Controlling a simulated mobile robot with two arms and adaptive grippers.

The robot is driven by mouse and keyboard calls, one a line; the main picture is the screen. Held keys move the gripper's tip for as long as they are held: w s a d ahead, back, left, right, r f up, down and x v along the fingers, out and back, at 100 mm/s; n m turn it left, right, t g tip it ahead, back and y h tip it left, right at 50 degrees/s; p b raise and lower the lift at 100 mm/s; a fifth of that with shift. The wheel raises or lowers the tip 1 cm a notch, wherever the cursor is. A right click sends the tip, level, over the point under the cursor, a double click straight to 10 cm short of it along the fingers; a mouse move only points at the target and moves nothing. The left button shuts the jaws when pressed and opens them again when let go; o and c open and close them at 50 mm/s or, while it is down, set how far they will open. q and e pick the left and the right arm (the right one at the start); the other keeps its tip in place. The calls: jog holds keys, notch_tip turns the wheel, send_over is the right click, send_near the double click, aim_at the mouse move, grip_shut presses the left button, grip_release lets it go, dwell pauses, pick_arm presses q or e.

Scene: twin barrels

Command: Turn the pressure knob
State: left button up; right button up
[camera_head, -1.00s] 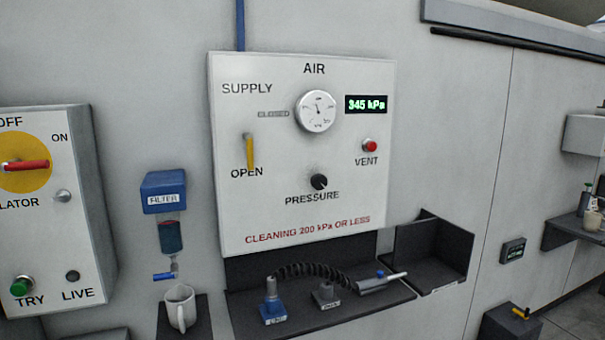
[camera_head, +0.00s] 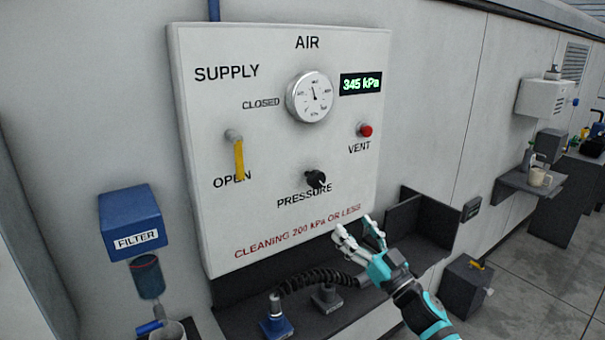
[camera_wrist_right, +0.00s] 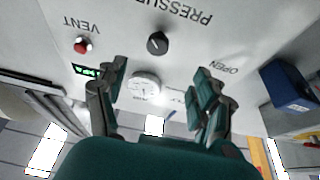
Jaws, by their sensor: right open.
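The black pressure knob (camera_head: 316,179) sits low on the white air panel (camera_head: 255,110), above the word PRESSURE. It also shows in the right wrist view (camera_wrist_right: 158,43), beyond my fingers. The round gauge (camera_head: 310,97) is above it and the display (camera_head: 361,84) reads 345 kPa. My right gripper (camera_head: 358,232) is open and empty, below and right of the knob and apart from it. Its two fingers stand apart in the right wrist view (camera_wrist_right: 160,95). My left gripper is not in view.
A yellow supply lever (camera_head: 239,158) points down at OPEN. A red vent button (camera_head: 365,130) is right of the knob. A dark shelf with a black hose (camera_head: 318,276) lies below the panel. A blue filter (camera_head: 132,222) hangs at left.

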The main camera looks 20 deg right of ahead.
jog(key=p, duration=0.2)
send_near(319, 183)
jog(key=p+x, duration=0.1)
jog(key=x, duration=0.8)
jog(key=shift+w+r, duration=0.15)
jog(key=shift+w, duration=0.2)
jog(key=shift+w+a+r+p, duration=0.15)
jog(key=shift+w+a+p, duration=0.2)
jog(key=shift+w, duration=0.25)
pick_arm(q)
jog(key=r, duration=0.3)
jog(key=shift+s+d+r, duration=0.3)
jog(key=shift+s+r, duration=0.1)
pick_arm(e)
jog(key=shift+c, duration=0.4)
jog(key=c, duration=1.1)
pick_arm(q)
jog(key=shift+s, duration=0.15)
